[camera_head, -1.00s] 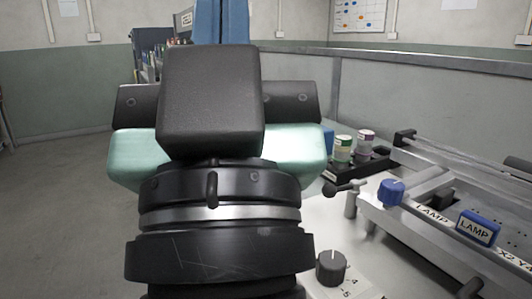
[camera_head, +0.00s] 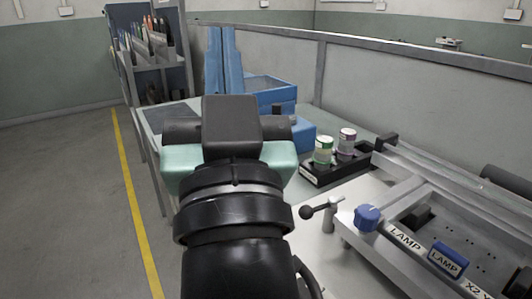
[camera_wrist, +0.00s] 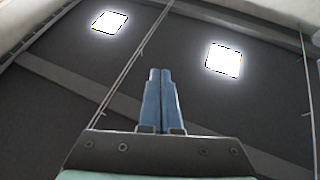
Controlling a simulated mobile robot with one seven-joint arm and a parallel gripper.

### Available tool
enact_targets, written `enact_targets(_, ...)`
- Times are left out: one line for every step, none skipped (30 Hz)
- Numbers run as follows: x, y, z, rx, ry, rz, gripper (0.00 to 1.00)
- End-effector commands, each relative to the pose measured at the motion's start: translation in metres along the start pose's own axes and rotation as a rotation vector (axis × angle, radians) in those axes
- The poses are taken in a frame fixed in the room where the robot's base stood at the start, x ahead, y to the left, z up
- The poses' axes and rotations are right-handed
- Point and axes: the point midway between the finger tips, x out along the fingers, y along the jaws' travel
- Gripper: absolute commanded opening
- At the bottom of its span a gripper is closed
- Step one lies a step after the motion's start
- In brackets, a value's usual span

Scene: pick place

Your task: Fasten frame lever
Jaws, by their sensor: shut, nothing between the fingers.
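My gripper (camera_head: 221,32) points up, its two blue fingers side by side and shut with nothing between them. It also shows in the wrist view (camera_wrist: 160,72), aimed at the ceiling. A lever (camera_head: 327,216) with a black ball end and a grey post stands at the left edge of the metal frame (camera_head: 402,190), right of my arm. A blue knob (camera_head: 367,217) sits on the frame beside it. I cannot tell whether the lever is fastened. My gripper is well away from both.
A black tray (camera_head: 318,180) holds a green-labelled jar (camera_head: 323,150) and a purple-labelled jar (camera_head: 347,141). A blue bin (camera_head: 270,88) stands behind my arm on the bench. A blue LAMP block (camera_head: 447,261) is on the frame. A shelf rack (camera_head: 150,50) stands back left. The floor at left is clear.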

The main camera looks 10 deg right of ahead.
Motion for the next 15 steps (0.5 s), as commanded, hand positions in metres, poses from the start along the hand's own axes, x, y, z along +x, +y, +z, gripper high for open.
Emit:
enact_targets(0.018,0.008,-0.006,0.010,-0.065,0.018,0.00)
enact_targets(0.021,0.013,-0.001,0.018,-0.100,0.027,0.00)
enact_targets(0.025,0.018,0.004,0.031,-0.144,0.038,0.00)
enact_targets(0.028,0.023,0.010,0.040,-0.179,0.048,0.00)
enact_targets(0.030,0.028,0.014,0.048,-0.213,0.059,0.00)
enact_targets(0.032,0.035,0.020,0.060,-0.257,0.074,0.00)
enact_targets(0.032,0.039,0.025,0.071,-0.290,0.085,0.00)
enact_targets(0.033,0.044,0.029,0.082,-0.324,0.096,0.00)
enact_targets(0.033,0.051,0.034,0.094,-0.368,0.113,0.00)
enact_targets(0.032,0.055,0.038,0.105,-0.400,0.125,0.00)
enact_targets(0.031,0.059,0.042,0.117,-0.433,0.138,0.00)
enact_targets(0.029,0.066,0.047,0.133,-0.476,0.156,0.00)
enact_targets(0.027,0.070,0.050,0.143,-0.507,0.170,0.00)
enact_targets(0.025,0.075,0.053,0.155,-0.540,0.185,0.00)
enact_targets(0.021,0.081,0.057,0.172,-0.582,0.204,0.00)
